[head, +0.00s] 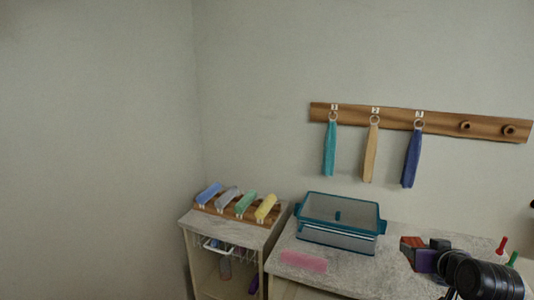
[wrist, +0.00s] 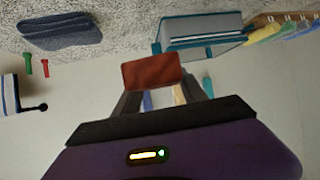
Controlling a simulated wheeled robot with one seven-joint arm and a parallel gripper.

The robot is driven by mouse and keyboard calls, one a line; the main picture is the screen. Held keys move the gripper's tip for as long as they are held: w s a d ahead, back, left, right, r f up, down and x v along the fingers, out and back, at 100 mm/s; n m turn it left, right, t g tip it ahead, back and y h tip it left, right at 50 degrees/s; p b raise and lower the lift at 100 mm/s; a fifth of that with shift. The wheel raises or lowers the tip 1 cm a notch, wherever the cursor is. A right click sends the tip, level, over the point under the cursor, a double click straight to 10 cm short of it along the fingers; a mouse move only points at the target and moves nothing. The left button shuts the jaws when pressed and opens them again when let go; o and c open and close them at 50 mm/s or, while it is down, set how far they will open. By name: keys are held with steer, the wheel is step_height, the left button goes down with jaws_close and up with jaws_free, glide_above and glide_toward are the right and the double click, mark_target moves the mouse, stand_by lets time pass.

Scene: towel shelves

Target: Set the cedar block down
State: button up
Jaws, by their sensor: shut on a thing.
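The cedar block (head: 412,242) is a reddish-brown block at the right of the head view, over the speckled counter (head: 390,272). It also shows in the wrist view (wrist: 152,70), held between the two dark fingers. My gripper (wrist: 156,88) is shut on it. In the head view, my gripper (head: 416,252) and the purple and black wrist parts cover part of the counter. The block appears close above the counter; I cannot tell whether it touches.
A rack of rolled cloths (head: 240,208) is farther left. Towels hang from a wall rail (head: 375,117). A dark folded towel (wrist: 60,32) and red and green pegs (wrist: 45,67) are nearby.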

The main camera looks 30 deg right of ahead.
steer(key=w+a+f+n+t+y, duration=0.1)
steer(key=w+a+f+n+y, duration=0.15)
steer(key=a+f, duration=0.6)
steer(key=w+a+f+n+t+y, duration=0.1)
steer(key=w+a+f, duration=0.3)
steer(key=a, duration=0.8)
steer(key=s+a+f+n+y, duration=0.1)
steer(key=s+a+f, duration=0.1)
steer(key=a+f, duration=0.2)
steer(key=s+a+f+n+y, duration=0.1)
steer(key=a+f, duration=0.3)
steer(key=a, duration=0.6)
steer(key=s+a+f+n+y, duration=0.1)
steer(key=s+a+f, duration=0.3)
steer(key=a, duration=0.2)
steer(key=shift+a+f+b, duration=0.2)
steer(key=shift+a+b, duration=0.1)
steer(key=shift+a, duration=0.1)
